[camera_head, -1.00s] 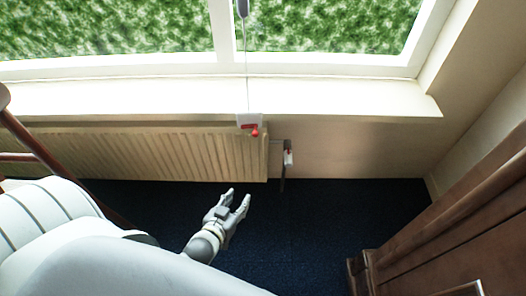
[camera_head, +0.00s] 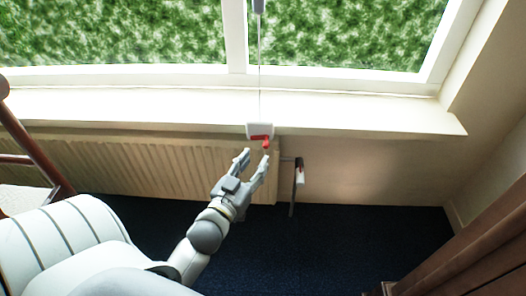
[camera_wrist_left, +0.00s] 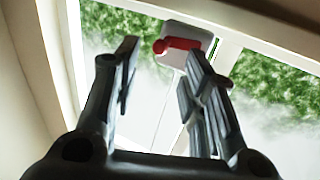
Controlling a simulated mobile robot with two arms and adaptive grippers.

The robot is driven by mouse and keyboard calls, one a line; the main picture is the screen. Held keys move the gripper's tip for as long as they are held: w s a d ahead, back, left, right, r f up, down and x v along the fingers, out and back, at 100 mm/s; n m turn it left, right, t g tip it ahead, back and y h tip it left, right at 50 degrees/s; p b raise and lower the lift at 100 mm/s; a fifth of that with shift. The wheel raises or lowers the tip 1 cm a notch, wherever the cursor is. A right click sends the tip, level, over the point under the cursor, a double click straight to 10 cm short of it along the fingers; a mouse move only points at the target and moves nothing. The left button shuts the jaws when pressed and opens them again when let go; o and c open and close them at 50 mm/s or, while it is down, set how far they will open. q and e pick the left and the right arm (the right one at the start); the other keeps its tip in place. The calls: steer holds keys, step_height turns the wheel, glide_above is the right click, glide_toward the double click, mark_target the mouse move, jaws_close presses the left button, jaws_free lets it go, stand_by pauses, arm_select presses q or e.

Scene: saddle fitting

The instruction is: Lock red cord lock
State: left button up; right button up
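The red cord lock (camera_head: 262,138) sits on a white plate (camera_head: 254,129) at the front edge of the window sill. A thin cord (camera_head: 260,80) rises from it to a grey piece at the window. My left gripper (camera_head: 256,154) is open and empty, its fingertips just below the red lock. In the left wrist view the red lever (camera_wrist_left: 178,45) shows on the white plate beyond the fingertips, near the right finger. Contact cannot be told. My left gripper (camera_wrist_left: 165,48) has a clear gap between its fingers there. My right gripper is not in view.
A ribbed radiator (camera_head: 150,170) lies below the sill (camera_head: 120,106), with a valve and pipe (camera_head: 298,175) at its right end. A brown wooden chair (camera_head: 35,150) stands at the left and dark wooden furniture (camera_head: 470,250) at the right. The dark blue floor (camera_head: 330,250) between is clear.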

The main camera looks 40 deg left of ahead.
arm_select(q)
steer(key=shift+w+a+b, duration=0.15)
steer(key=shift+w+a, duration=0.1)
steer(key=shift+w, duration=1.2)
steer(key=shift+w+a+b, duration=0.15)
steer(key=shift+w+a, duration=0.05)
steer(key=shift+w, duration=1.25)
steer(key=shift+c, duration=0.5)
jaws_close()
